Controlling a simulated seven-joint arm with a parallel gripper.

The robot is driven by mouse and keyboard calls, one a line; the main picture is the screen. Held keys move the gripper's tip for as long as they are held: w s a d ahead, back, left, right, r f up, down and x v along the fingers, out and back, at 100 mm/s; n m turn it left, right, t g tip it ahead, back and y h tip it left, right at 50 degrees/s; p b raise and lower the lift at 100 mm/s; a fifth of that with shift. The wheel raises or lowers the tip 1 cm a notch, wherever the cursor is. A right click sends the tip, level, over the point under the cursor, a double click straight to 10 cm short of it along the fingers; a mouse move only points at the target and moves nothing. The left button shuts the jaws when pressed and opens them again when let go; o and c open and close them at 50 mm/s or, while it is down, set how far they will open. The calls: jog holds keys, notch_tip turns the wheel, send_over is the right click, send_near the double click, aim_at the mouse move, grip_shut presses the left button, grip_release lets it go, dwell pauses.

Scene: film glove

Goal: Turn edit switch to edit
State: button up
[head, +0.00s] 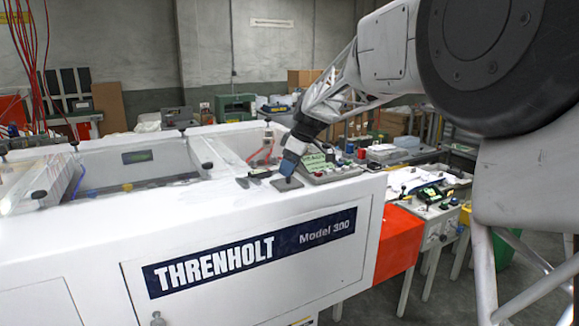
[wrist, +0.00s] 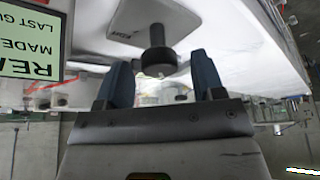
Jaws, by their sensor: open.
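The edit switch is a black round knob (wrist: 157,58) on a short stem, standing on a light grey plate (wrist: 160,15) with a small dark label too small to read. In the head view the plate (head: 287,184) lies on the white machine top, and my gripper hides most of the knob. My gripper (wrist: 164,72) is open, with one dark blue finger on either side of the knob in the wrist view. Gaps show between the knob and both fingers. It also shows in the head view (head: 287,166), low over the plate. The knob's pointing direction cannot be told.
A display panel (head: 318,167) with a green screen (wrist: 28,42) sits close beside the switch. The white Threnholt machine (head: 230,225) has a recessed clear-sided tank (head: 140,172) at left. A bench with more controls (head: 432,195) stands behind at right.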

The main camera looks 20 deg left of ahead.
jog(key=shift+f, duration=0.15)
jog(key=c, duration=0.9)
